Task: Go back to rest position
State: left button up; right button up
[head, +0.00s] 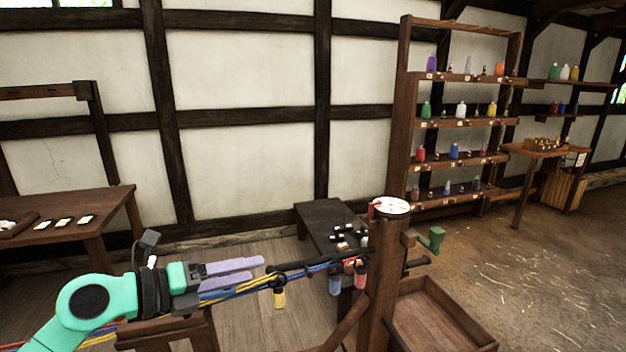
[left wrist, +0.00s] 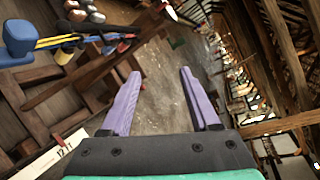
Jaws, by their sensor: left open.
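My left gripper (head: 257,267) reaches in from the left in the head view, with a teal wrist and two purple fingers. Its fingers are apart and nothing shows between them; the left wrist view (left wrist: 160,73) also shows the gap empty. Coloured strands (head: 225,291) in blue, yellow and red run beside the fingers toward a wooden post (head: 378,280). I cannot tell whether the fingers touch the strands. My right gripper is in neither view.
A white dial (head: 391,206) and a green crank handle (head: 432,240) are at the post. Yellow (head: 279,298) and blue (head: 335,285) weights hang from the strands. A wooden bin (head: 445,315) stands right of the post. A shelf (head: 464,122) of bottles stands behind. Open floor lies at the right.

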pick_arm(q)
notch_tip(320, 180, up, 5)
jog(key=w+a+n+t, duration=0.2)
jog(key=n+t, duration=0.7)
jog(key=n, duration=0.3)
jog(key=a+f+n+t+y, duration=0.2)
jog(key=a+f+n+y, duration=0.3)
jog(key=n+y, duration=0.4)
jog(key=s+a+f+n+g+y, duration=0.3)
jog(key=a+f+n+g+y, duration=0.4)
jog(key=f, duration=0.5)
jog(key=s+d+f+n+g+h, duration=0.2)
jog(key=s+f+g, duration=0.3)
jog(key=s+f, duration=0.4)
jog(key=s+d+f+n+g+h, duration=0.25)
jog(key=s+f+g, duration=0.25)
jog(key=s+f, duration=0.35)
notch_tip(320, 180, down, 22)
jog(key=s+g, duration=0.1)
jog(key=s, duration=0.1)
jog(key=s+a+f, duration=0.2)
jog(key=s+f, duration=0.6)
jog(key=s, duration=0.1)
jog(key=s+a+f+g, duration=0.1)
jog(key=s+f, duration=0.7)
jog(key=shift+s+a+f+g, duration=0.3)
jog(key=shift+s+a, duration=0.05)
jog(key=shift+s, duration=0.05)
